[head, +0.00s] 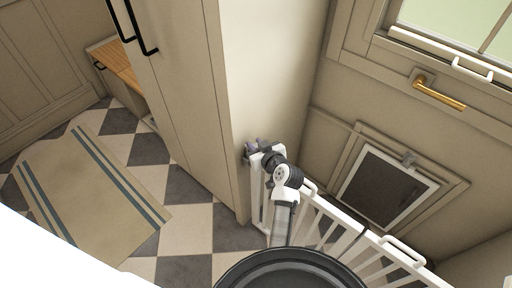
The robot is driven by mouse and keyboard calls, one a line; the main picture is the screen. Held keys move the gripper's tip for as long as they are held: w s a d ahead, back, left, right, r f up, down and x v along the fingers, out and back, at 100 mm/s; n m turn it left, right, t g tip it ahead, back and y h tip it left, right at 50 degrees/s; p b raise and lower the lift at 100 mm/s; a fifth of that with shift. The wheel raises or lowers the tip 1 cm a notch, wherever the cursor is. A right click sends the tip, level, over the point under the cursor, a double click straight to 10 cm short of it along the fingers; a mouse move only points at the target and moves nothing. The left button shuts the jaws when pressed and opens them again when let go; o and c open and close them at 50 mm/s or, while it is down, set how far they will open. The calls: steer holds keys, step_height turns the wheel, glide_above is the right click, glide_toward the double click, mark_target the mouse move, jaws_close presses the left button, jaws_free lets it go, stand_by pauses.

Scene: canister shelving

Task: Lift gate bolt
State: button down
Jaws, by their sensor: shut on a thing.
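The white gate (335,223) runs from the cabinet's end panel toward the lower right. My gripper (256,147) is at the gate's upper left corner, beside the cabinet edge. It is small in the picture and partly covered by my own wrist. The gripper is shut on the gate bolt at the gate's post. The bolt itself is largely hidden by the gripper and wrist, so I cannot tell how high it sits. The gate stands across the gap next to the cabinet.
A tall beige cabinet (185,90) with black handles stands left of the gate. A striped rug (90,195) lies on the checkered floor. Behind the gate is a wall with a framed pet flap (387,188).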

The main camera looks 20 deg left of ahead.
steer(key=shift+r, duration=0.75)
steer(key=c, duration=1.3)
jaws_free()
steer(key=shift+f, duration=0.1)
steer(key=shift+s+d, duration=0.15)
steer(key=b+v, duration=0.3)
steer(key=v, duration=1)
steer(key=shift+s+d+b, duration=0.1)
steer(key=shift+s+b, duration=0.05)
steer(key=shift+b, duration=0.2)
